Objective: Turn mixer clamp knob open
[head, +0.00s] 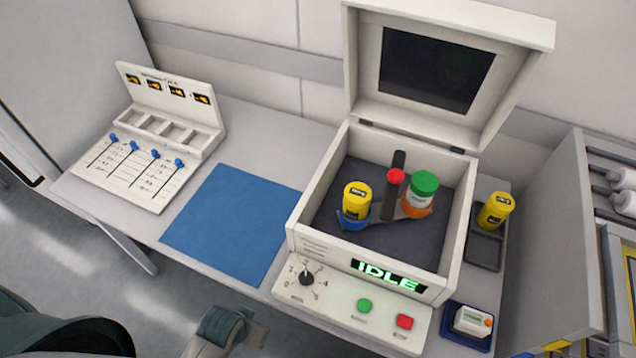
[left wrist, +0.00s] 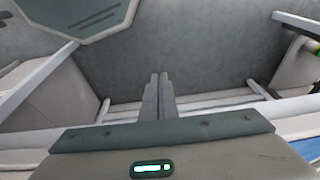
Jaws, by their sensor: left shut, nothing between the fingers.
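The mixer (head: 463,228) is a pale box with its lid (head: 520,35) standing open. Inside, a red knob (head: 396,176) sits on the clamp, with a dark bar (head: 399,160) behind it. A yellow jar (head: 356,197) stands in a blue holder left of the knob. A green-lidded jar (head: 424,187) stands in an orange holder to its right. In the left wrist view my left gripper (left wrist: 159,76) is shut and empty, with the floor and table-frame bars beyond it. Its fingers are not clear in the head view. My right gripper is out of view.
The mixer's front panel has an IDLE display (head: 389,276), a dial (head: 306,278), a green button (head: 365,305) and a red button (head: 405,321). A blue mat (head: 232,222) lies clear at left. Another yellow jar (head: 496,210) stands in a grey tray at right.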

